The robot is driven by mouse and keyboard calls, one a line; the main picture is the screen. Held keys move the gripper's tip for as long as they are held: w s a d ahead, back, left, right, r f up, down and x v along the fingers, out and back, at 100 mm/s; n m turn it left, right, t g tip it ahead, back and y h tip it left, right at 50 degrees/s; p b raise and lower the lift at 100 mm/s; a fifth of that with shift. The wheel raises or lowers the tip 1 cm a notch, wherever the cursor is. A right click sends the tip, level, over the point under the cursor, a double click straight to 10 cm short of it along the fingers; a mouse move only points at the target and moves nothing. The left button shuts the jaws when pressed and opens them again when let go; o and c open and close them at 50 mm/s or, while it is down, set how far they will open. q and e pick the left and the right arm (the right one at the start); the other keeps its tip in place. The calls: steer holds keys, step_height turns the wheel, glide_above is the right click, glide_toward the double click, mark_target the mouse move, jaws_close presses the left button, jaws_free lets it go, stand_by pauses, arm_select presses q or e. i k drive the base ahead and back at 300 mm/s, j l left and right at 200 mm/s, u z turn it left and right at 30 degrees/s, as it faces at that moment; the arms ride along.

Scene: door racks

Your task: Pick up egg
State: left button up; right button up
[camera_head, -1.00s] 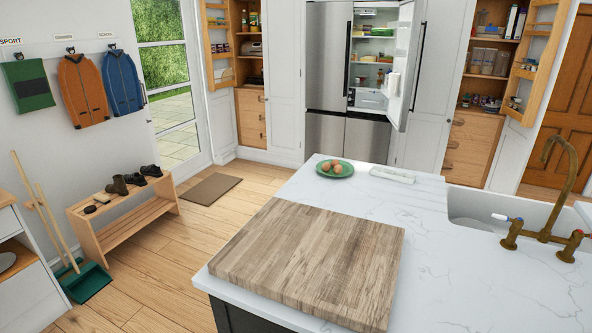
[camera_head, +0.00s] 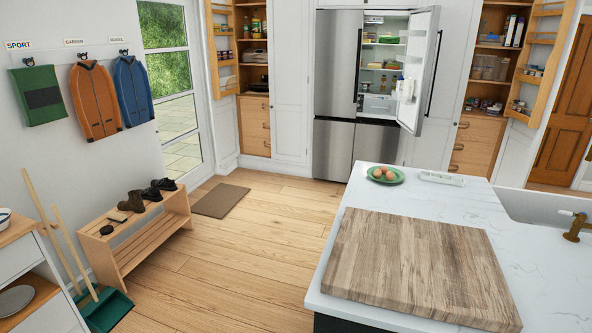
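Several brown eggs (camera_head: 383,172) lie together on a green plate (camera_head: 398,180). The plate stands near the far left corner of the white marble island top (camera_head: 530,243). Neither of my grippers shows in the head view, so nothing is seen near the eggs.
A large wooden board (camera_head: 415,262) covers the near left part of the island. A white tray-like item (camera_head: 442,178) lies beside the plate. The fridge (camera_head: 345,90) stands with its right door open. A shoe bench (camera_head: 135,235) and broom with dustpan (camera_head: 104,308) stand left. Floor between is clear.

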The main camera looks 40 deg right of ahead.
mark_target(390, 176)
steer(key=i+j, duration=0.2)
steer(key=i, duration=0.25)
steer(key=i+j, duration=0.25)
steer(key=i, duration=0.25)
steer(key=i+l+z, duration=0.15)
steer(key=i+z, duration=0.25)
steer(key=i, duration=0.15)
steer(key=i+z, duration=0.45)
steer(key=i+j+z, duration=0.25)
steer(key=i+z, duration=0.15)
steer(key=i, duration=0.25)
steer(key=i+l+z, duration=0.1)
steer(key=i+z, duration=0.5)
steer(key=z, duration=0.25)
steer(key=i+j+z, duration=0.1)
steer(key=i+z, duration=0.3)
steer(key=i+j+z, duration=0.15)
steer(key=z, duration=0.3)
steer(key=i+j+z, duration=0.25)
steer(key=z, duration=0.15)
steer(key=i+j+z, duration=0.15)
steer(key=j+z, duration=0.3)
steer(key=l, duration=0.1)
